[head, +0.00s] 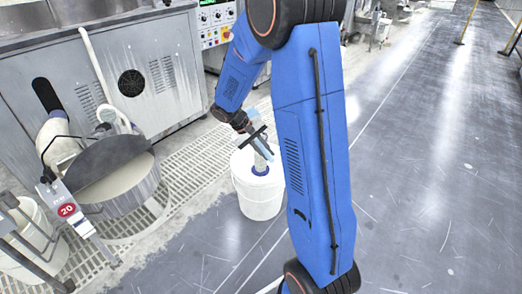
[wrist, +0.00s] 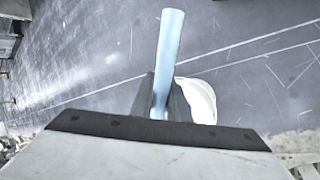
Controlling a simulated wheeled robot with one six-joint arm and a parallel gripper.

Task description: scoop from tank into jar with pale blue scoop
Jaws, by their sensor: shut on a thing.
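My gripper (head: 257,142) is above a white bucket and is shut on the pale blue scoop. In the wrist view the scoop's long pale blue handle (wrist: 169,45) stands between the two dark fingers (wrist: 160,98); the bowl of the scoop is hidden. The tank (head: 148,186) is a grey round vessel with pale liquid (head: 115,184), at the left, apart from my gripper. A small jar with a blue base (head: 260,171) seems to stand on the bucket's top, just under my gripper, partly covered by the fingers and scoop. I cannot tell what the jar holds.
The white bucket (head: 260,200) stands on the grey floor; its edge also shows in the wrist view (wrist: 200,103). Another white bucket (head: 28,262) and a red tag marked 20 (head: 67,210) are by the tank. A metal machine cabinet (head: 160,65) stands behind. Floor at right is clear.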

